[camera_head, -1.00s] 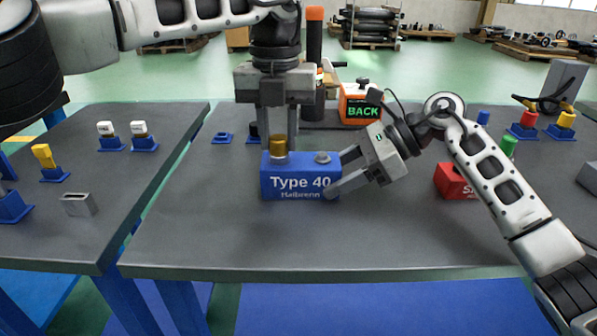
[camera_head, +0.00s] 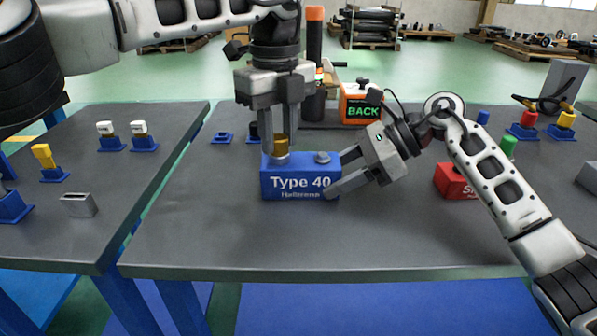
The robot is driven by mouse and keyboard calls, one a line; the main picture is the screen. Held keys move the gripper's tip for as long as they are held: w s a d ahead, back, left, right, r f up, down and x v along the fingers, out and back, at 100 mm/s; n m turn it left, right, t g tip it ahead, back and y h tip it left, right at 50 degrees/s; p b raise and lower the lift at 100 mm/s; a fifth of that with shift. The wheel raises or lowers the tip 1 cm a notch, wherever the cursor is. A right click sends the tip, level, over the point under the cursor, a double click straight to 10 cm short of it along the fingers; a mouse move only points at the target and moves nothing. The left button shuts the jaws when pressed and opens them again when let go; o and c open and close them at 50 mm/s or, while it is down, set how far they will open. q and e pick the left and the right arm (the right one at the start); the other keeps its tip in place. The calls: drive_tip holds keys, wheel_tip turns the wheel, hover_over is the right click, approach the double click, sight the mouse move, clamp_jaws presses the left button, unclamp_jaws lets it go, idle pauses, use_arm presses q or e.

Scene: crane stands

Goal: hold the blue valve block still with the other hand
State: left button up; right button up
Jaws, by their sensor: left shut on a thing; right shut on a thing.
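The blue valve block (camera_head: 299,183), lettered "Type 40", stands upright on the grey table (camera_head: 230,240). A brass cap (camera_head: 281,147) sits on its left top and a grey round fitting (camera_head: 322,158) on its right top. My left gripper (camera_head: 281,141) points straight down above the block, its fingers shut on the brass cap. My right gripper (camera_head: 343,176) comes in from the right and is shut on the block's right end; its far finger is partly hidden behind the block.
An orange box with a "BACK" display (camera_head: 362,110) and a dark cylinder with an orange top (camera_head: 314,60) stand behind. A red block (camera_head: 456,182) lies right of my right gripper. The table front is clear. A side table (camera_head: 60,230) holds small parts on blue bases.

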use_arm(q)
drive_tip(key=shift+r+n, duration=0.15)
drive_tip(key=shift+n, duration=0.65)
drive_tip(key=n, duration=0.3)
drive_tip(key=shift+n, duration=1)
drive_tip(key=shift+n, duration=1.1)
drive_tip(key=n, duration=0.3)
